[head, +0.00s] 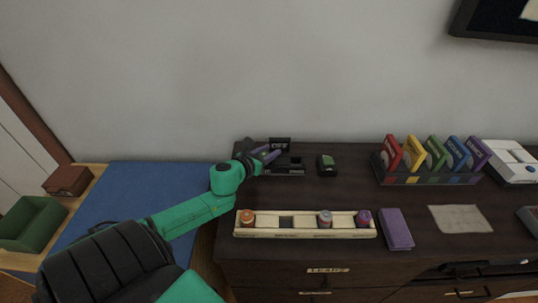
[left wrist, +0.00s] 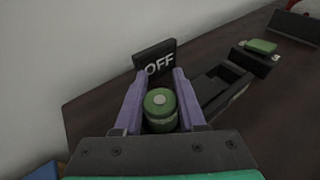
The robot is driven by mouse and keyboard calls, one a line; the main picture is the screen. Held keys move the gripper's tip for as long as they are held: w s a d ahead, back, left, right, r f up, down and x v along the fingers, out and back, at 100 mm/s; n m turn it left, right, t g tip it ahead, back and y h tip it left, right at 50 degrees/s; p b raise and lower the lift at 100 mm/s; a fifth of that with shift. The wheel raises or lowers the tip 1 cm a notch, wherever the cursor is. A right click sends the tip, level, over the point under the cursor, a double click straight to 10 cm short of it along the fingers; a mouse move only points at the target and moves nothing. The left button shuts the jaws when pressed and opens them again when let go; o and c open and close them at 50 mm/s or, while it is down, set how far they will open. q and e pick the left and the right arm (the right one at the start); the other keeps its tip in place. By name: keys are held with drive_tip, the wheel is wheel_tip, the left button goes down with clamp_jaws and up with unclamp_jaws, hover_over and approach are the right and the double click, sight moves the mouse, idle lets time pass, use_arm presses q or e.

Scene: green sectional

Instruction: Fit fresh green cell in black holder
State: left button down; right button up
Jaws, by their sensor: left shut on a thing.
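The green cell (left wrist: 160,108) is a short cylinder with a pale spot on top. It stands between the purple fingers of my left gripper (left wrist: 154,100), which is shut on it. The black holder (left wrist: 224,88) has an open, empty-looking bay and lies just right of the gripper in the left wrist view. An OFF sign (left wrist: 155,60) stands behind the fingertips. In the head view the left gripper (head: 270,156) is over the left end of the holder (head: 292,166), and the cell cannot be made out there. The right gripper is not in view.
A black block with a green top (head: 327,165) stands right of the holder. A cream rack (head: 305,233) in front holds several coloured cells and one empty slot. A purple box (head: 396,229), a paper (head: 460,218) and a rack of coloured cases (head: 425,179) are farther right.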

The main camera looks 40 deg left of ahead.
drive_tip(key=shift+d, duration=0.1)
use_arm(q)
drive_tip(key=shift+c, duration=2.4)
unclamp_jaws()
drive_tip(key=shift+f, duration=0.1)
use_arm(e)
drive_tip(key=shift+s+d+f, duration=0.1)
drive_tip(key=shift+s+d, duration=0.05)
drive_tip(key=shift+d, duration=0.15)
use_arm(q)
drive_tip(key=shift+r, duration=0.3)
drive_tip(key=shift+s+f, duration=0.1)
drive_tip(key=shift+s, duration=0.15)
drive_tip(key=p+v, duration=0.1)
drive_tip(key=v, duration=1)
drive_tip(key=shift+s+r, duration=0.2)
drive_tip(key=shift+s, duration=0.1)
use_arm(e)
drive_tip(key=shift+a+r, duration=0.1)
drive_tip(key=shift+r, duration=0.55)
